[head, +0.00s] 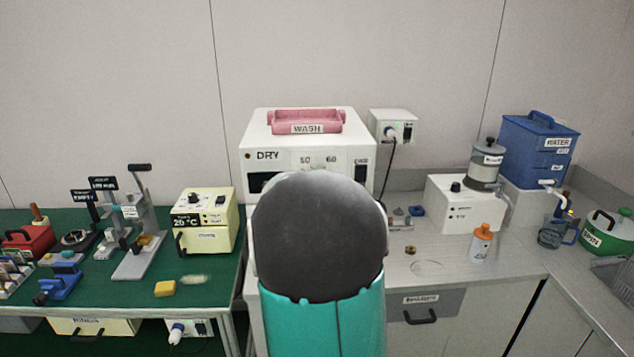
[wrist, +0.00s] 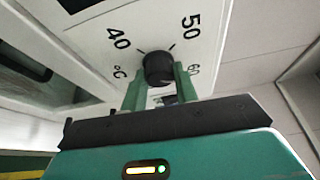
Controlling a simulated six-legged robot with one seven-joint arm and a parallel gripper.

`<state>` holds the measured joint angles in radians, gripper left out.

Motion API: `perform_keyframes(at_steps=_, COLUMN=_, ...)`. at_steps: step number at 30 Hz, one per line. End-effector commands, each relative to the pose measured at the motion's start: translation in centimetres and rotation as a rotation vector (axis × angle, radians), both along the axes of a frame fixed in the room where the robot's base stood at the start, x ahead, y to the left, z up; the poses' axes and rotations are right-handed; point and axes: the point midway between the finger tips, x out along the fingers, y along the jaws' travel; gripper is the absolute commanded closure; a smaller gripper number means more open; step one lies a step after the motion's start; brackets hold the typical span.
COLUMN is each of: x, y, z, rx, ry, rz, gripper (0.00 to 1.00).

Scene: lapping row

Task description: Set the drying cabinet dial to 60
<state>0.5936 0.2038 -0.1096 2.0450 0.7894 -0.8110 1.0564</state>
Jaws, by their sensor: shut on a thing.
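The drying cabinet (head: 250,133) is a white box marked DRY at the back middle in the head view. Its scale shows 50 and 60 there, and my arm hides the dial. In the wrist view the white cabinet panel (wrist: 100,50) carries 40, 50 and 60 around a black round dial (wrist: 158,66). My gripper (wrist: 160,76) has its two green fingers on either side of the dial and is shut on it. Short dark ticks show near 40 and 50. I cannot tell which number the dial's own mark points to.
A pink WASH tray (head: 306,121) sits on top of the cabinet. A cream 20 °C box (head: 205,220) stands to the left on the green bench. A wall socket box (head: 393,122) with a cable, and a white machine (head: 462,207), are to the right.

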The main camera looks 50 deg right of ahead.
Motion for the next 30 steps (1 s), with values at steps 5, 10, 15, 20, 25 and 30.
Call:
perform_keyframes(at_steps=5, x=0.02, y=0.04, z=-0.02, rx=0.067, ry=-0.073, rz=0.001, gripper=0.93)
perform_keyframes(at_steps=10, x=0.02, y=0.04, z=-0.02, rx=0.104, ry=-0.115, rz=0.001, gripper=0.93)
perform_keyframes(at_steps=15, x=0.02, y=0.04, z=-0.01, rx=0.120, ry=-0.132, rz=0.001, gripper=0.93)
perform_keyframes(at_steps=20, x=0.02, y=0.04, z=-0.02, rx=0.123, ry=-0.136, rz=0.001, gripper=0.93)
perform_keyframes(at_steps=25, x=0.02, y=0.03, z=-0.01, rx=0.122, ry=-0.135, rz=0.001, gripper=0.93)
perform_keyframes(at_steps=30, x=0.02, y=0.02, z=0.01, rx=0.122, ry=-0.134, rz=0.001, gripper=0.49)
